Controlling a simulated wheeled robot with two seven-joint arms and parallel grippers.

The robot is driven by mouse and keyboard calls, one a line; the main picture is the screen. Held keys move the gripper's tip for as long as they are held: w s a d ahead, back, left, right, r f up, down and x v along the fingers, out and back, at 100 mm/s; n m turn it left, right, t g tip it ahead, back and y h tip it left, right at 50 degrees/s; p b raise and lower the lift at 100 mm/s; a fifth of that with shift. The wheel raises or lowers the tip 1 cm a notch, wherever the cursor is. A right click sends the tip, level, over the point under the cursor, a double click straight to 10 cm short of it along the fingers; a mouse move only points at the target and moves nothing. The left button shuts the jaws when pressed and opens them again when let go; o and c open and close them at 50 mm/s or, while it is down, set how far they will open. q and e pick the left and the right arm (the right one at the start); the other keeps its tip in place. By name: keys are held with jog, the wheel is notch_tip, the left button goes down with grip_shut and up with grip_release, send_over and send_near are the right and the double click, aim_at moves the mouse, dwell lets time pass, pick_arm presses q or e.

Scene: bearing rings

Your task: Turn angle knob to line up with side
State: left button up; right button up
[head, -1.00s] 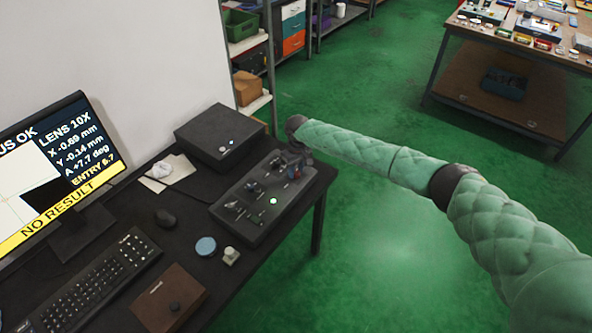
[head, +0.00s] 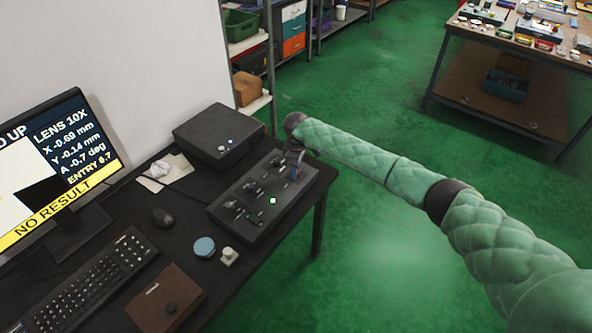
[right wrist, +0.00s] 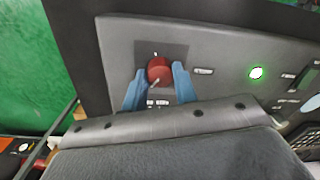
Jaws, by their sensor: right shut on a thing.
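The control box (head: 262,221) is a dark console with several knobs and a lit green button on the table. In the right wrist view, a red knob (right wrist: 159,71) with a pale pointer mark sits on its panel (right wrist: 225,48). My right gripper (right wrist: 160,84) is shut on this knob, one blue finger on each side. In the head view my right gripper (head: 295,168) is at the console's far right end and hides the knob. The monitor (head: 60,170) reads A -0.7 deg and NO RESULT; its left part is cut off. My left gripper is not in view.
A dark box (head: 215,135) stands behind the console. A mouse (head: 163,217), keyboard (head: 85,285), blue disc (head: 204,247), small pale knobbed piece (head: 229,256) and brown case (head: 166,302) lie nearer.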

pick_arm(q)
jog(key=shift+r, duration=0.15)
pick_arm(e)
jog(key=shift+r, duration=0.1)
jog(key=o, duration=1)
jog(key=shift+r, duration=0.1)
jog(key=shift+r+b, duration=0.3)
jog(key=shift+b, duration=0.05)
notch_tip(320, 180, up, 6)
jog(key=shift+w+f+b, duration=0.15)
jog(key=shift+b, duration=0.85)
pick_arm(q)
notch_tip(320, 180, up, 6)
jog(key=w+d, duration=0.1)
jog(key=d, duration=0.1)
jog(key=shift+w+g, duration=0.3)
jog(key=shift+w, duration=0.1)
pick_arm(e)
jog(key=shift+r, duration=0.6)
